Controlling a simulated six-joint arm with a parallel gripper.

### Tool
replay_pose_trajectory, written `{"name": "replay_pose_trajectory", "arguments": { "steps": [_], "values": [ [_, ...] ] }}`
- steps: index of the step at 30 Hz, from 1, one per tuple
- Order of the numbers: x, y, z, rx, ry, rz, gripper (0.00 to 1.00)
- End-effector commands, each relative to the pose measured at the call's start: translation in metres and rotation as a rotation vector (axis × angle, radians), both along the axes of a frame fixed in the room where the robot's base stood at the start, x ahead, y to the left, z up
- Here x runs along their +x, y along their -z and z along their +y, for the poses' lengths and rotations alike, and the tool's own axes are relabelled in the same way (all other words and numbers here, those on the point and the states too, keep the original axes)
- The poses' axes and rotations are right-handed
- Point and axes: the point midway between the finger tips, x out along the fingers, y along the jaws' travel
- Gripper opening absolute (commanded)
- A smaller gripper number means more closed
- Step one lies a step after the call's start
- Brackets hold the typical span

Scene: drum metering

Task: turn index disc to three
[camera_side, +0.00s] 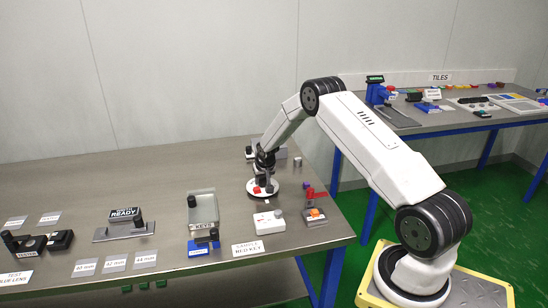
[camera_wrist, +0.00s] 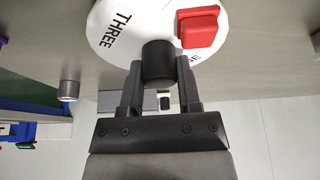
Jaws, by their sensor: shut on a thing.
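The index disc (camera_wrist: 127,40) is a round white disc with black lettering. In the wrist view "THREE" reads at its left, and another word ending in "E" is partly hidden behind the knob. A red block (camera_wrist: 200,27) sits on the disc. My gripper (camera_wrist: 161,88) is shut on a black cylindrical knob (camera_wrist: 159,62) at the disc's edge. In the side view the white disc (camera_side: 254,193) lies on the grey bench below my gripper (camera_side: 266,179), with the red block on it.
The bench between is bare.

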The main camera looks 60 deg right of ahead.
Motion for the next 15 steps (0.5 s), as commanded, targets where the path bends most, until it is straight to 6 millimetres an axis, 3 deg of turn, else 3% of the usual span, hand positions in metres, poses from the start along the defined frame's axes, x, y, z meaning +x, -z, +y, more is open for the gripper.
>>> {"name": "replay_pose_trajectory", "arguments": {
  "steps": [15],
  "values": [
    [-0.0008,0.0014,0.0008,0.001,0.249,0.004,0.0]
  ]
}}
